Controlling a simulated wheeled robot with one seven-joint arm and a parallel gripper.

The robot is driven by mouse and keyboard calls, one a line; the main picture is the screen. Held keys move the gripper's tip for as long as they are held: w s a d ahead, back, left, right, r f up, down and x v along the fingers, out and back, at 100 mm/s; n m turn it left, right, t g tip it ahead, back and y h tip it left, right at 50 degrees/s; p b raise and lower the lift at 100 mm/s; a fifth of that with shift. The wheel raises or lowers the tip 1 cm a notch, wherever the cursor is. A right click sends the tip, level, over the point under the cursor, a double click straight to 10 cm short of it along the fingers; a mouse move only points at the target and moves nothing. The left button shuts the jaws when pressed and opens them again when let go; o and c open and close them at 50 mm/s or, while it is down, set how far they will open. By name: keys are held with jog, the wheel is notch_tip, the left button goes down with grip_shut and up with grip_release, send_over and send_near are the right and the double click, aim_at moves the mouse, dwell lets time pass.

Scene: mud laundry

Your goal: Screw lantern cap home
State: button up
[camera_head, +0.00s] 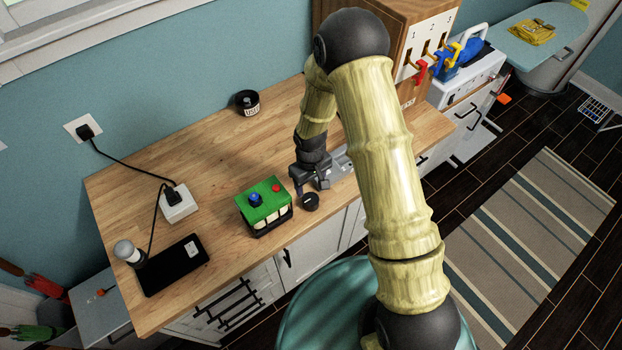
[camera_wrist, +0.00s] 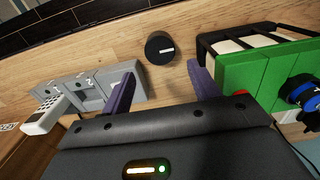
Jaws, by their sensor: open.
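A small round black cap (camera_head: 310,201) lies on the wooden counter near its front edge, just in front of my gripper (camera_head: 312,182). In the wrist view the cap (camera_wrist: 160,47) has a short white line on its top and sits beyond the gap between my two purple fingers (camera_wrist: 162,85). The fingers are apart and empty; neither visibly touches the cap. A green-topped box (camera_head: 265,203) with a blue knob, a red button and a black frame stands just left of the cap. It also shows in the wrist view (camera_wrist: 262,75). I cannot tell for sure which object is the lantern.
A grey compartmented holder (camera_wrist: 118,85) stands across from the green box. A black container (camera_head: 247,104) is at the wall. A white-and-dark cylinder (camera_head: 128,252), a black pad (camera_head: 174,265) and a corded white power box (camera_head: 179,205) are at left. The middle counter is clear.

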aim_at(310, 198)
jog(key=shift+f, duration=0.15)
notch_tip(310, 198, down, 7)
jog(key=b, duration=0.5)
jog(key=shift+w, duration=0.1)
jog(key=shift+d+f+b, duration=0.1)
jog(key=shift+f+b, duration=0.1)
jog(key=shift+b, duration=0.1)
jog(key=shift+s+f, duration=0.15)
jog(key=shift+s, duration=0.05)
jog(key=shift+w, duration=0.1)
jog(key=c, duration=0.6)
jog(key=shift+r+p, duration=1.85)
jog(key=shift+r, duration=1.2)
